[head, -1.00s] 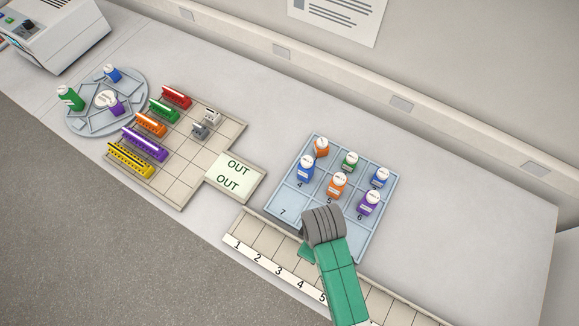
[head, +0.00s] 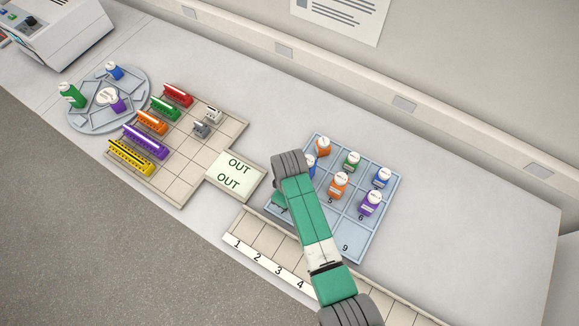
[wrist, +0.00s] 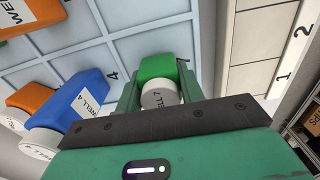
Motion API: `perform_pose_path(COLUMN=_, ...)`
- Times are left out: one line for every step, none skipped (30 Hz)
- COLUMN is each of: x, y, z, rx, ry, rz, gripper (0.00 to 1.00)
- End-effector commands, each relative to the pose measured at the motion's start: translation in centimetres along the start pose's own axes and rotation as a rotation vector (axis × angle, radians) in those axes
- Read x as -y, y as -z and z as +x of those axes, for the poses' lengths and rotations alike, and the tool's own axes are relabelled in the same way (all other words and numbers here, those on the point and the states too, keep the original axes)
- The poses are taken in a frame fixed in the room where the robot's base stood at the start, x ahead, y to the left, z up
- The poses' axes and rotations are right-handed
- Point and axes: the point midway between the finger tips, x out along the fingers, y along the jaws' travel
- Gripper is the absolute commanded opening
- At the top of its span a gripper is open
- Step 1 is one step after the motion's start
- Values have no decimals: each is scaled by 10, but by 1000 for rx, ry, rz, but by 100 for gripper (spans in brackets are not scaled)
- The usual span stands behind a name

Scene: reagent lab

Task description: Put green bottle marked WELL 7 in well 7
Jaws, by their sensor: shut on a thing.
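The green bottle (wrist: 167,68) is between the two fingers of my gripper (wrist: 160,88) in the wrist view. Its white cap (wrist: 160,97), printed WELL 7, faces the camera. In the head view my gripper (head: 279,201) is over the front left corner of the pale blue well tray (head: 352,246), at well 7. My arm hides the bottle and most of that well there. The blue WELL 4 bottle (wrist: 84,96) stands to the left in the wrist view, apart from my gripper. I cannot tell whether the green bottle touches the well floor.
The tray also holds an orange bottle (head: 338,186), a purple bottle (head: 370,203) and several others. Well 9 is empty. A numbered rack (head: 250,232) lies along the front. The OUT plate (head: 236,178) and a round carousel (head: 135,113) are to the left.

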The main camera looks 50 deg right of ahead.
Motion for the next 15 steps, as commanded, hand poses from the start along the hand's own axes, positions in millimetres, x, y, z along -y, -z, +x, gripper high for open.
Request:
perform_pose_path(x=0, y=0, z=4, rx=-1, ry=-1, rz=0, gripper=15)
perform_pose_path(x=0, y=0, z=6, rx=-1, ry=-1, rz=0, gripper=15)
perform_pose_path(x=0, y=0, z=6, rx=-1, ry=-1, rz=0, gripper=15)
perform_pose_path(x=0, y=0, z=6, rx=-2, ry=-1, rz=1, gripper=15)
perform_pose_path(x=0, y=0, z=6, rx=-2, ry=-1, rz=0, gripper=15)
perform_pose_path(x=0, y=0, z=6, rx=-2, ry=-1, rz=0, gripper=15)
perform_pose_path(x=0, y=0, z=6, rx=-2, ry=-1, rz=0, gripper=15)
perform_pose_path(x=0, y=0, z=6, rx=-2, ry=-1, rz=0, gripper=15)
perform_pose_path(x=0, y=0, z=6, rx=-2, ry=-1, rz=0, gripper=15)
perform_pose_path(x=0, y=0, z=7, rx=-2, ry=-1, rz=0, gripper=15)
perform_pose_path(x=0, y=0, z=8, rx=-1, ry=-1, rz=0, gripper=15)
perform_pose_path(x=0, y=0, z=10, rx=-1, ry=-1, rz=0, gripper=15)
perform_pose_path(x=0, y=0, z=10, rx=-1, ry=-1, rz=0, gripper=42)
perform_pose_path(x=0, y=0, z=9, rx=-1, ry=-1, rz=0, gripper=47)
perform_pose_path(x=0, y=0, z=9, rx=-1, ry=-1, rz=0, gripper=55)
